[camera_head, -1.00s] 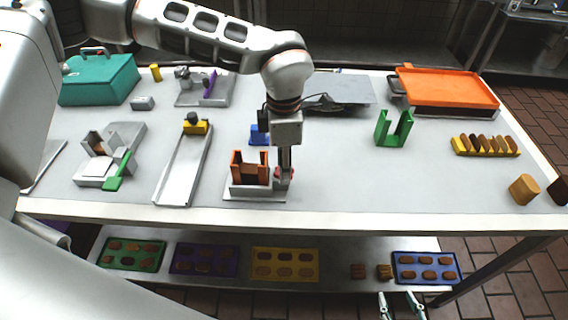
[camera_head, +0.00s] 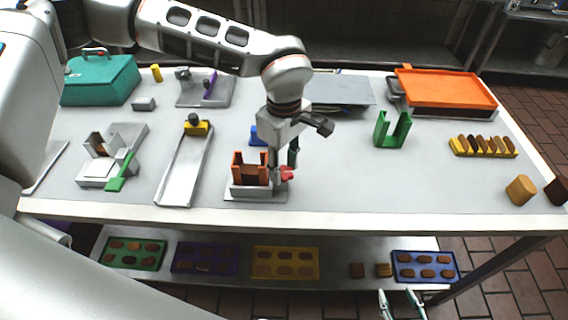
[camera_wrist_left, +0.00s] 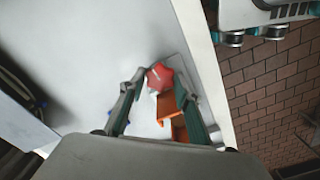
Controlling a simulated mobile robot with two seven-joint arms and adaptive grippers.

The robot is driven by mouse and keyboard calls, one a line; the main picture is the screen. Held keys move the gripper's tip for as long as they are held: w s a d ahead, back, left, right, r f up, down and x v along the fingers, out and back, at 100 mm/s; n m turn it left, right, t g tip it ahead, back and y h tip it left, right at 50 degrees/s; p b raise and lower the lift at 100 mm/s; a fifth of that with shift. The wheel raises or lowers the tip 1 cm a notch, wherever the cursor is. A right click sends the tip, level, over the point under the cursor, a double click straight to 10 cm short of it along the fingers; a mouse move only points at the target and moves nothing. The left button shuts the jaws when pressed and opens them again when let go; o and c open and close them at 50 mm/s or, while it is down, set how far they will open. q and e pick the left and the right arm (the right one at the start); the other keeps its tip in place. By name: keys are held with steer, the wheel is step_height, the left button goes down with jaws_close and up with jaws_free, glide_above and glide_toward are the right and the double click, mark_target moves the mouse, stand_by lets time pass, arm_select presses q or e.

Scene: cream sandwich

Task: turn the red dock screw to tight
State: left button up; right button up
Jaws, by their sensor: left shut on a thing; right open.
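The red dock screw (camera_head: 287,173) is at the right side of the dock (camera_head: 256,191), a grey base with an orange holder (camera_head: 251,170) on it. My left gripper (camera_head: 283,160) points down at the screw. In the left wrist view the red screw head (camera_wrist_left: 160,77) sits between the two fingertips (camera_wrist_left: 160,80), and the gripper is shut on it. A light mark shows on the screw head. My right gripper (camera_head: 401,300) is open and empty at the bottom edge of the head view, in front of the table.
A green holder (camera_head: 392,130), yellow rack (camera_head: 483,147) and orange tray (camera_head: 445,88) stand to the right. A metal chute (camera_head: 184,172) lies left of the dock. A blue part (camera_head: 256,137) stands just behind it. The table (camera_head: 340,190) is clear right of the dock.

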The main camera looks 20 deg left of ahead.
mark_target(284, 171)
arm_select(q)
steer(key=shift+w+r+m, duration=0.1)
steer(key=shift+m, duration=0.3)
steer(key=o, duration=0.8)
step_height(284, 171, up, 12)
stand_by(0.4)
